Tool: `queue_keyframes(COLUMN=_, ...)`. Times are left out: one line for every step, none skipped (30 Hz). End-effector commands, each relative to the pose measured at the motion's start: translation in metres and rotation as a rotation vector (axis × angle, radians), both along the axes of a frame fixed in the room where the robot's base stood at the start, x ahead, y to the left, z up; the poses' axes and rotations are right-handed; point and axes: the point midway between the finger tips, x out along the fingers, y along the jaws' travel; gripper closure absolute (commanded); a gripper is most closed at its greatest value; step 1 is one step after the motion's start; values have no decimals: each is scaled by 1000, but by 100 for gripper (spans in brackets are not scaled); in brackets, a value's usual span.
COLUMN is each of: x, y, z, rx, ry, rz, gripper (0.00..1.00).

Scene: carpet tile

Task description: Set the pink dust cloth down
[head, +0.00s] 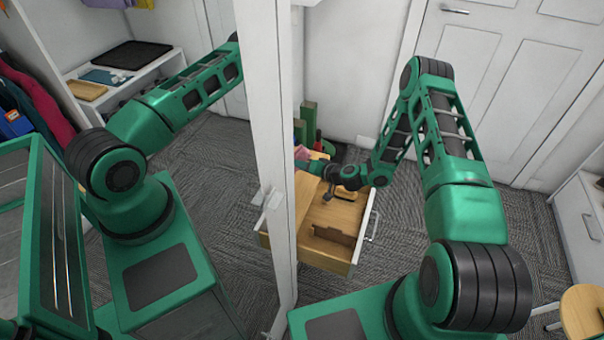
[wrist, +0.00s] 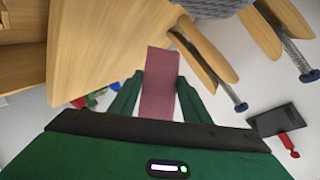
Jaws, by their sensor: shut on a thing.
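The pink dust cloth (wrist: 160,85) hangs as a flat strip between the two green fingers of my gripper (wrist: 159,98) in the wrist view. The gripper is shut on it, and the cloth's far end reaches beyond the fingertips, close to a pale wooden surface (wrist: 105,45). I cannot tell whether it touches that surface. In the head view a small pink patch of the cloth (head: 302,154) shows beside the white post, at the end of my arm above the drawer unit. My gripper is mostly hidden there.
An open wooden drawer (head: 328,243) with a white front lies below my arm. A white upright (head: 268,130) partly blocks the head view. A wooden stool (head: 584,312) stands at the lower right. Grey carpet (head: 415,215) is clear right of the drawer.

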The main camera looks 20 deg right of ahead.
Motion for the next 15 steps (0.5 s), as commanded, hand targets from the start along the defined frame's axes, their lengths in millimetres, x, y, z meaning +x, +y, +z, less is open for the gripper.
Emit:
queue_keyframes(x=1, y=-3, z=-2, rx=0, ry=-1, rz=-1, gripper=75)
queue_keyframes(x=1, y=-4, z=-3, rx=0, ry=-1, rz=-1, gripper=75)
queue_keyframes(x=2, y=-5, z=-4, rx=0, ry=-1, rz=-1, gripper=75)
queue_keyframes(x=2, y=-5, z=-5, rx=0, ry=0, rz=0, gripper=75)
queue_keyframes(x=2, y=-5, z=-7, rx=0, ry=0, rz=0, gripper=75)
queue_keyframes(x=2, y=-5, z=-10, rx=-1, ry=1, rz=-1, gripper=75)
queue_keyframes(x=1, y=-5, z=-13, rx=0, ry=1, rz=-1, gripper=75)
queue_keyframes(x=1, y=-5, z=-17, rx=0, ry=2, rz=0, gripper=75)
queue_keyframes(x=1, y=-5, z=-23, rx=0, ry=2, rz=0, gripper=75)
queue_keyframes(x=1, y=-5, z=-27, rx=0, ry=1, rz=-1, gripper=75)
queue_keyframes(x=1, y=-5, z=-32, rx=0, ry=1, rz=-1, gripper=75)
queue_keyframes(x=1, y=-5, z=-37, rx=0, ry=1, rz=-1, gripper=75)
queue_keyframes(x=2, y=-5, z=-39, rx=0, ry=0, rz=-2, gripper=75)
queue_keyframes(x=2, y=-5, z=-41, rx=1, ry=0, rz=-1, gripper=75)
queue_keyframes(x=2, y=-5, z=-43, rx=1, ry=0, rz=-1, gripper=75)
